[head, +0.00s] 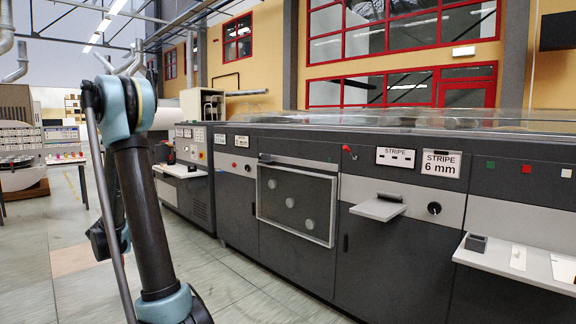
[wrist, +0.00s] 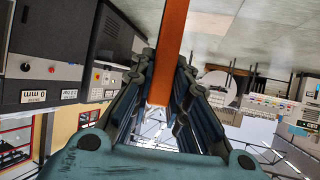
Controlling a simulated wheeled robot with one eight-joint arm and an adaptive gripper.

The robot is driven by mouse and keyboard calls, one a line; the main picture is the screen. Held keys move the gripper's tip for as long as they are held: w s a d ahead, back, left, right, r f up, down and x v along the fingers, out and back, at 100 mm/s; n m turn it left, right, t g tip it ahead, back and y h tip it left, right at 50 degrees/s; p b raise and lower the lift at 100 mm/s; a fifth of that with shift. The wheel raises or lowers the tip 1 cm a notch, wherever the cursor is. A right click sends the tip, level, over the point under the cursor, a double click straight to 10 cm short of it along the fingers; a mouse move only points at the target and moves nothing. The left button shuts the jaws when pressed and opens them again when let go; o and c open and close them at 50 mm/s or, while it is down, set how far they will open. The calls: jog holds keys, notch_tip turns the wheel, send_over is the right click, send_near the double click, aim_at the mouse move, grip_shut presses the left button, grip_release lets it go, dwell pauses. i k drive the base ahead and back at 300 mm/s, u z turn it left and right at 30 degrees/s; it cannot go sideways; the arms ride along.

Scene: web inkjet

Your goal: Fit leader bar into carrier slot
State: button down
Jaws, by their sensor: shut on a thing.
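In the wrist view, my gripper (wrist: 165,88) is shut on a long flat orange bar (wrist: 173,45), which I take to be the leader bar. The bar runs from between the fingers up out of the top of the picture. Its far end is out of view. The head view shows my arm at the left, but neither the gripper nor the bar. I cannot make out a carrier slot in either view.
A long dark grey machine (head: 375,253) fills the middle and right of the head view. It has a framed window (head: 297,204) with three discs, a small shelf (head: 378,208) and a white ledge (head: 535,262) sticking out. Open floor (head: 235,290) lies before it.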

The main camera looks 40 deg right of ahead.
aim_at(265, 160)
jog(key=z, duration=1.65)
jog(key=i, duration=1)
